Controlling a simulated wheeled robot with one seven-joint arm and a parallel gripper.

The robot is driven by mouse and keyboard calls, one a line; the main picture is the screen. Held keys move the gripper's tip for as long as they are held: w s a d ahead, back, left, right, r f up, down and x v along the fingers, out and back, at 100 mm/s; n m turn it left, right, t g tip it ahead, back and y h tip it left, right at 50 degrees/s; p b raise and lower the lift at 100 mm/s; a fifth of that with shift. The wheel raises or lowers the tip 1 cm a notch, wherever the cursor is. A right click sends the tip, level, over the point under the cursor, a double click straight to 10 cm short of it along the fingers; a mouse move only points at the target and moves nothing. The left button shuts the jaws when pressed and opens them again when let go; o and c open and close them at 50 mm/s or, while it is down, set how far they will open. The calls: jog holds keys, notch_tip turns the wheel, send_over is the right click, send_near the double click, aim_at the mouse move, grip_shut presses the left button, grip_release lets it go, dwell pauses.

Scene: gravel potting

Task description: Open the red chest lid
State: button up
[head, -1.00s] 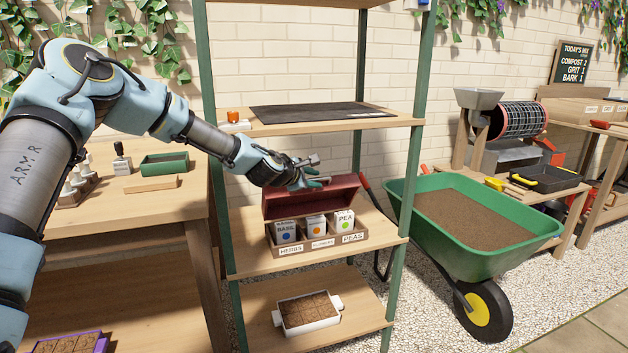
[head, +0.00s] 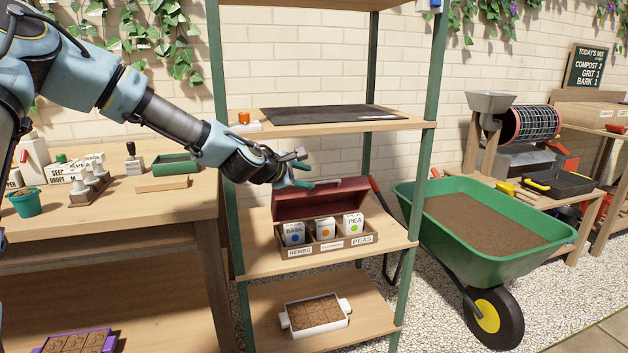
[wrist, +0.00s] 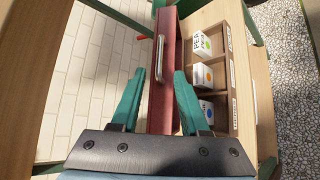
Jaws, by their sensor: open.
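The red chest lid (head: 320,201) stands raised behind the compartments of the chest (head: 350,246) on the middle shelf. Seed packets in the compartments are uncovered. A pale bar handle (wrist: 159,58) runs along the lid's edge in the wrist view, where the red lid (wrist: 163,110) also shows. My gripper (head: 299,170) is above the left part of the lid. In the wrist view my gripper (wrist: 159,74) has its green fingers apart, with nothing held between them. The handle lies ahead, in line with the gap. Contact with the lid cannot be told.
A dark mat lies on the upper shelf (head: 400,126), above and behind my gripper. Green posts (head: 414,130) flank the shelves. A seedling tray (head: 317,315) sits below. A green wheelbarrow (head: 500,255) stands to the right, and a potting bench (head: 130,204) to the left.

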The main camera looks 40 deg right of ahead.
jog(key=shift+s+a+r, duration=0.2)
jog(key=shift+a, duration=0.25)
jog(key=shift+c, duration=0.2)
